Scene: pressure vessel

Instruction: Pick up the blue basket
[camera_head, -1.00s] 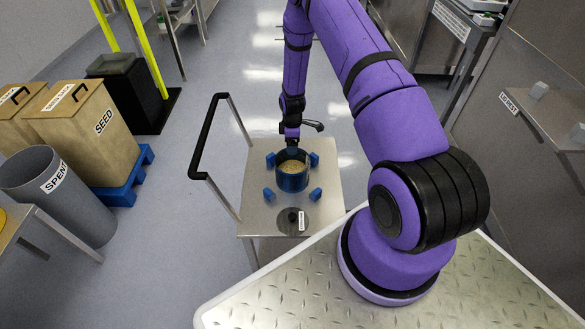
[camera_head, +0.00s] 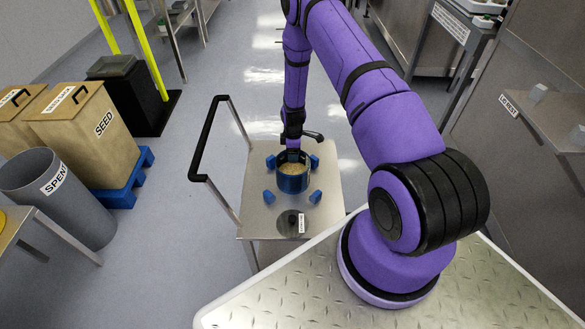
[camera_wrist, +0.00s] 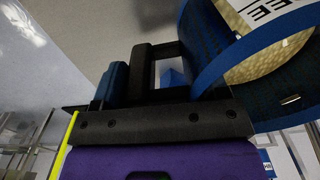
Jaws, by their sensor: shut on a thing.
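The blue basket (camera_head: 292,182) is a round tub with pale tan grainy contents. It stands upright on the steel cart top, between several small blue corner blocks. My gripper (camera_head: 292,156) points down at the basket's far side and is shut on it; the exact grip on the rim or wall is hard to see. In the wrist view, the basket's blue rim (camera_wrist: 245,55) and curved wall fill the upper right, close beside my gripper's black fingers (camera_wrist: 160,72). A white label with black letters shows inside the rim.
The steel cart (camera_head: 256,222) has a black push handle (camera_head: 206,135) on its left. A dark disc (camera_head: 288,223) with a white tag lies in front of the basket. A grey SPENT bin (camera_head: 50,190) and tan SEED bin (camera_head: 85,125) stand left. Floor between is clear.

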